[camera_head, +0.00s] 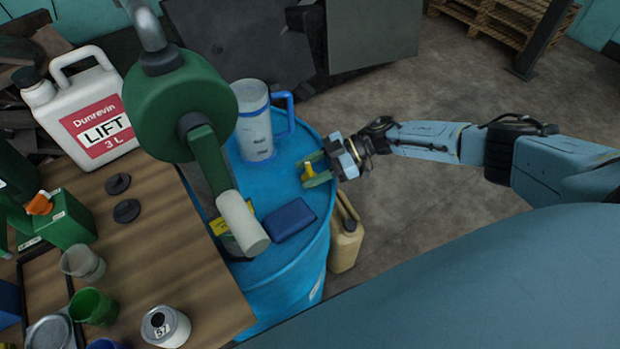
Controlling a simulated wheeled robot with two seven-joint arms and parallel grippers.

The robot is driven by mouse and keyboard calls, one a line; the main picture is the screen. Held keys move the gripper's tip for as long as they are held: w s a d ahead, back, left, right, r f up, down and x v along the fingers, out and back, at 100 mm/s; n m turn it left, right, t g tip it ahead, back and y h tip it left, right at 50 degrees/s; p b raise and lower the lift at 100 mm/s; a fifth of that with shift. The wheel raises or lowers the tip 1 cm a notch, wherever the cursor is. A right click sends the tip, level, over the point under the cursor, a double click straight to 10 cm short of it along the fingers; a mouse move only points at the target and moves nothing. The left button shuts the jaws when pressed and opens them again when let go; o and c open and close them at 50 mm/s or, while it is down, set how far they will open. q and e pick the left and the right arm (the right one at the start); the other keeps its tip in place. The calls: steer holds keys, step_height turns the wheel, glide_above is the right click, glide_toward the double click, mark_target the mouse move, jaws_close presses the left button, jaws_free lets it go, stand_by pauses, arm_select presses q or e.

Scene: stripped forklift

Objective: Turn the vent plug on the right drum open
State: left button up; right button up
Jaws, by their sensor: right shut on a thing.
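The blue drum (316,228) stands right of the wooden bench, with its top facing up. A small yellow vent plug (308,169) sits near the right part of the drum top. My right gripper (314,173) reaches in from the right, with its green fingertips on either side of the plug. It is shut on the plug, and the fingers hide part of it. How far the plug is turned cannot be told. My left gripper is not in view.
A green rotary pump (180,105) rises in front of the drum's left side. A measuring jug (255,135) and a dark blue block (289,219) are on the drum top. A tan canister (346,235) stands beside it. The bench (170,245) holds bottles and cups.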

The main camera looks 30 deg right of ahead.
steer(key=n+g+b, duration=0.1)
steer(key=g+b, duration=0.1)
steer(key=n+g+b, duration=0.1)
steer(key=n+b, duration=0.1)
steer(key=shift+f+g+b, duration=0.2)
steer(key=shift+g+b, duration=0.15)
steer(key=shift+g, duration=0.05)
steer(key=shift+r+n+g+b, duration=0.15)
steer(key=shift+n+g+b, duration=0.4)
steer(key=shift+n+g, duration=0.05)
steer(key=o, duration=1)
steer(key=shift+a, duration=0.1)
steer(key=shift+b+v, duration=1.6)
steer(key=shift+v, duration=5.15)
